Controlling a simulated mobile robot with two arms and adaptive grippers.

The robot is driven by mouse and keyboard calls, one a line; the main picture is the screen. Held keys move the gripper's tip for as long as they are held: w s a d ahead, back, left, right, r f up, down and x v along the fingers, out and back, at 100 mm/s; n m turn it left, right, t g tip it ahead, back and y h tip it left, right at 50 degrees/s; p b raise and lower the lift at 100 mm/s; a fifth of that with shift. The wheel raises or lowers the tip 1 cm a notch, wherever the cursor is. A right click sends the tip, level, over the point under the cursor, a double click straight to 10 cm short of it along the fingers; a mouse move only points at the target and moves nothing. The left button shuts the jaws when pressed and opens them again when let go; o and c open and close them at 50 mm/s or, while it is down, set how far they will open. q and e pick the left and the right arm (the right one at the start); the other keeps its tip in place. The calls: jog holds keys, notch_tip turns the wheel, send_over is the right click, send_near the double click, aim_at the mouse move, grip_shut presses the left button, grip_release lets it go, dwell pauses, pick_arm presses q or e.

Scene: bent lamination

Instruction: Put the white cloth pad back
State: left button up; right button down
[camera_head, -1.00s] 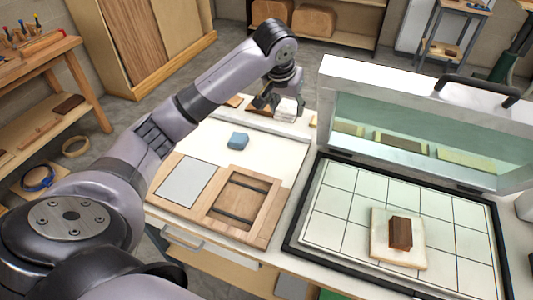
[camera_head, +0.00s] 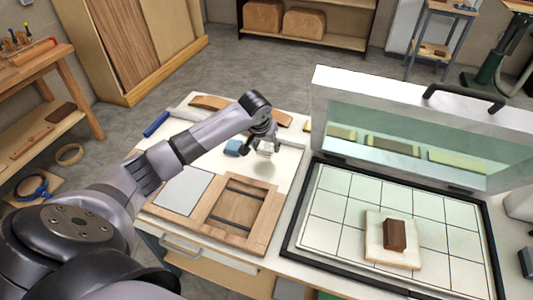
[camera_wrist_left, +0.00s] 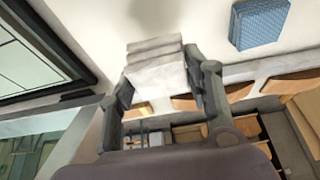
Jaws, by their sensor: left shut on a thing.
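My left gripper (camera_head: 266,141) is shut on the white cloth pad (camera_head: 264,150) and holds it above the white worktop. In the left wrist view the folded, layered pad (camera_wrist_left: 157,65) sits between the two dark fingers (camera_wrist_left: 160,92). A shadow lies on the worktop below it in the head view. My right gripper is not in view.
A blue block (camera_head: 233,147) lies left of the gripper. Curved wooden pieces (camera_head: 210,102) lie along the back edge. A wooden frame (camera_head: 263,222) is in front. The press bed (camera_head: 330,205) with its raised lid (camera_head: 400,90) stands right, bearing a brown block (camera_head: 394,235) on a pale pad.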

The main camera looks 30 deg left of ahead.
aim_at(266, 154)
pick_arm(q)
jog(key=shift+f+p, duration=0.3)
jog(key=shift+f, duration=2.15)
jog(key=o, duration=1)
jog(key=shift+f, duration=0.15)
jog(key=shift+s+r, duration=0.1)
jog(key=shift+r, duration=0.5)
jog(key=b+v, duration=0.1)
jog(key=v, duration=1)
jog(key=shift+s, duration=0.1)
